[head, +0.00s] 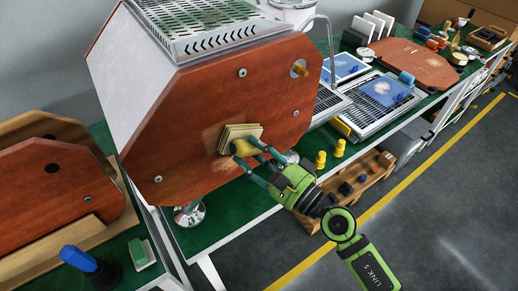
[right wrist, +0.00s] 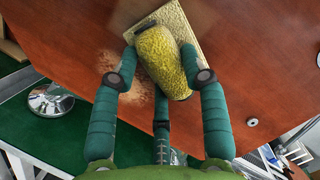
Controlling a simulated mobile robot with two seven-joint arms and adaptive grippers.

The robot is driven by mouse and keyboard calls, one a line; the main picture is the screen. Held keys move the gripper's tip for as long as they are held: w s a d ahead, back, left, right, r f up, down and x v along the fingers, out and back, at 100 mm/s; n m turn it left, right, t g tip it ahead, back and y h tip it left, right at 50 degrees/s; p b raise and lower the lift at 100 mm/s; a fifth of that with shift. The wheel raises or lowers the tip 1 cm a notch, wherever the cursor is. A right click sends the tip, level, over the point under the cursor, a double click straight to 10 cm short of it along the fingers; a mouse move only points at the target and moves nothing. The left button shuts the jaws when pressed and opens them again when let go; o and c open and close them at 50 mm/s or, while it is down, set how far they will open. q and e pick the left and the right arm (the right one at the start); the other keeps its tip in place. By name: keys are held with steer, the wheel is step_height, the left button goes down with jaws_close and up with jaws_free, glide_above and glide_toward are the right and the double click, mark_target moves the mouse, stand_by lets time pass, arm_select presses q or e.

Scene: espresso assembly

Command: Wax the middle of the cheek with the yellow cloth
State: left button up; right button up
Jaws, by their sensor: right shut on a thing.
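The cheek (head: 200,105) is the red-brown wooden side panel of the espresso machine, facing me. The yellow cloth (head: 228,134) is a folded pad with a rounded yellow grip, and it lies at or very close to the middle of the cheek; whether it presses on the wood I cannot tell. My right gripper (head: 247,150) is shut on its grip; the right wrist view shows the fingers around the yellow cloth (right wrist: 165,60). A pale, dusty patch (right wrist: 137,108) shows on the wood beside and below the cloth. My left gripper is not in view.
Another red-brown panel (head: 50,190) leans in a wooden holder at the left. A blue-handled tool (head: 78,259) and a green-and-white block (head: 142,254) stand at lower left. Two yellow knobs (head: 339,148) stand on the green bench right of the machine. Trays and a further panel lie beyond.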

steer(key=shift+s+a, duration=0.45)
steer(key=shift+a, duration=0.15)
steer(key=shift+w, duration=0.1)
steer(key=shift+a, duration=0.1)
steer(key=shift+s+a+r+p, duration=0.1)
steer(key=shift+s+a+p, duration=0.4)
steer(key=shift+p, duration=0.05)
steer(key=shift+s+a, duration=0.4)
steer(key=shift+a, duration=0.2)
steer(key=shift+s, duration=0.1)
steer(key=shift+s+a+p, duration=0.35)
steer(key=shift+s+a, duration=0.05)
steer(key=shift+a, duration=0.2)
steer(key=shift+s+a+p, duration=0.35)
steer(key=shift+s+a, duration=0.05)
steer(key=shift+a, duration=0.2)
